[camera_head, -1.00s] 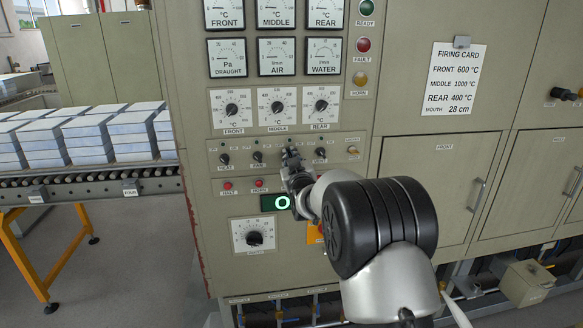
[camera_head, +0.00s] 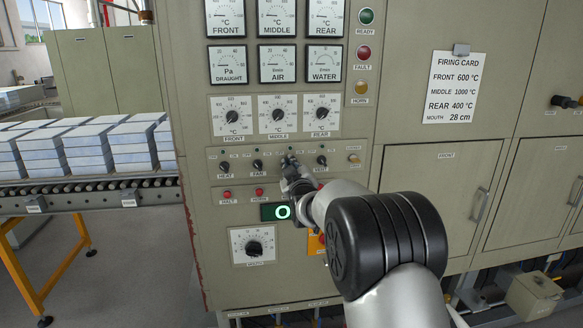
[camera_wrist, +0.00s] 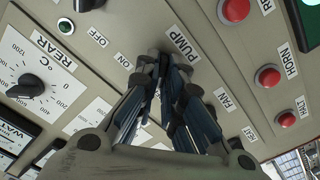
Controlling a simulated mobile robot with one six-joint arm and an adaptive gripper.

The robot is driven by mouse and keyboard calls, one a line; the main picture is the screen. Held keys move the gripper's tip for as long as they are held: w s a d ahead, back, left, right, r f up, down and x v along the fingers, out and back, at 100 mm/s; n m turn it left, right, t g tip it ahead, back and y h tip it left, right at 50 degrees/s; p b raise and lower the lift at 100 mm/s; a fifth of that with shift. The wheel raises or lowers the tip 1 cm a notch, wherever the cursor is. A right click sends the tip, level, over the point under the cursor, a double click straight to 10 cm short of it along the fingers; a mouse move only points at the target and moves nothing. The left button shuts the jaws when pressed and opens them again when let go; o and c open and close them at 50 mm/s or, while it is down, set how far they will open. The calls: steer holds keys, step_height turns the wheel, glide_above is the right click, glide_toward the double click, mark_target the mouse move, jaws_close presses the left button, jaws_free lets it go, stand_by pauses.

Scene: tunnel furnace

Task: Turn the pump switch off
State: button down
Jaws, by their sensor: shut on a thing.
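The pump switch is a small black rotary knob in the row on the grey-green control panel (camera_head: 218,200). It is mostly hidden by my gripper. My gripper (camera_head: 289,163) is at its place, between the fan switch (camera_head: 257,165) and the belt switch (camera_head: 322,161). In the wrist view, my gripper (camera_wrist: 168,62) has its fingertips closed together against the panel, beside the PUMP label (camera_wrist: 181,43). It is shut on the pump switch. An ON label (camera_wrist: 123,60) shows beside the fingers. Which way the knob points cannot be told.
The heat switch (camera_head: 225,167) is farther left. Red buttons (camera_head: 227,195) and a green display (camera_head: 275,212) sit below the row. Dials (camera_head: 278,115) and gauges (camera_head: 277,62) are above. A conveyor with stacked pale slabs (camera_head: 100,148) stands at left.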

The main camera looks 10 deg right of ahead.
steer(key=c, duration=1.7)
jaws_free()
steer(key=shift+s, duration=0.1)
steer(key=s, duration=1.1)
steer(key=shift+s, duration=0.4)
